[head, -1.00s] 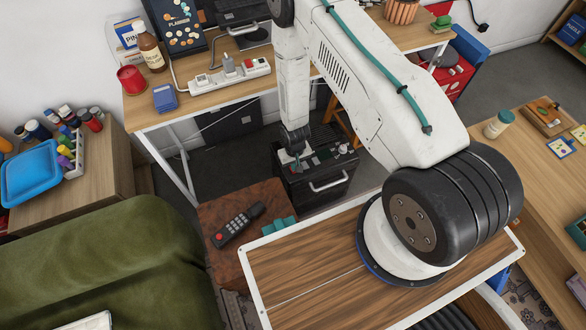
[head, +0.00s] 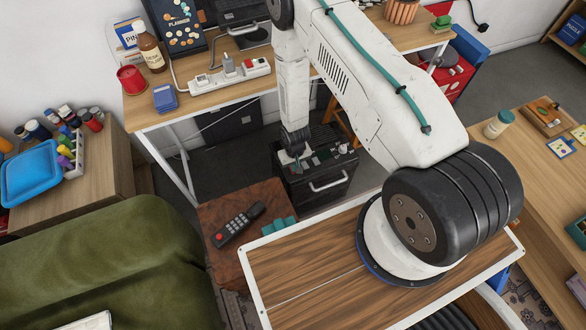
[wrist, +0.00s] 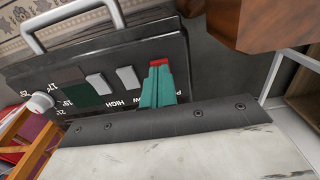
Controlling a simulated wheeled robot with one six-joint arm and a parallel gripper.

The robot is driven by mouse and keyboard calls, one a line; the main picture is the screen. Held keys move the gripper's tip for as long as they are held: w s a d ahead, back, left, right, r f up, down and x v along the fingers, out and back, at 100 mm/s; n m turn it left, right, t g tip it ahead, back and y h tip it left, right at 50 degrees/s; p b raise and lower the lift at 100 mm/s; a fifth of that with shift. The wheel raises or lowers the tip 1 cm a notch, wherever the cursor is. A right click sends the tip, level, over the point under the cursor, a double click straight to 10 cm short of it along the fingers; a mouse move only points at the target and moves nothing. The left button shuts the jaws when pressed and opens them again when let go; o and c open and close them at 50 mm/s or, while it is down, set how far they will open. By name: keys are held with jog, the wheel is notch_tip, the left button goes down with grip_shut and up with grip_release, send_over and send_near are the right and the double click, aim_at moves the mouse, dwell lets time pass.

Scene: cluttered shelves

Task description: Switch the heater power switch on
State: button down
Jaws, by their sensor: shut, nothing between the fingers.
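The heater (head: 318,187) is a black box with a pale handle, standing on the floor beneath the arm. In the wrist view its black control panel (wrist: 68,75) carries upside-down lettering, including "HIGH". The red power switch (wrist: 158,62) sits at the panel's right end, with pale rocker switches (wrist: 127,78) to its left. My gripper (wrist: 162,72) has its teal fingers shut and empty, with the tips at the red switch and covering its lower part. I cannot tell whether they touch it or which way it is tilted. In the head view my gripper (head: 297,162) is small above the heater's top.
A brown side table (head: 225,207) with a dark remote (head: 238,226) stands left of the heater. A desk (head: 180,108) with a power strip (head: 230,73) is behind. A green couch (head: 110,260) fills the lower left. Dark floor shows between heater and desk.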

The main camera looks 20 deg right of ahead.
jog(key=shift+f, duration=0.55)
jog(key=shift+r, duration=3.55)
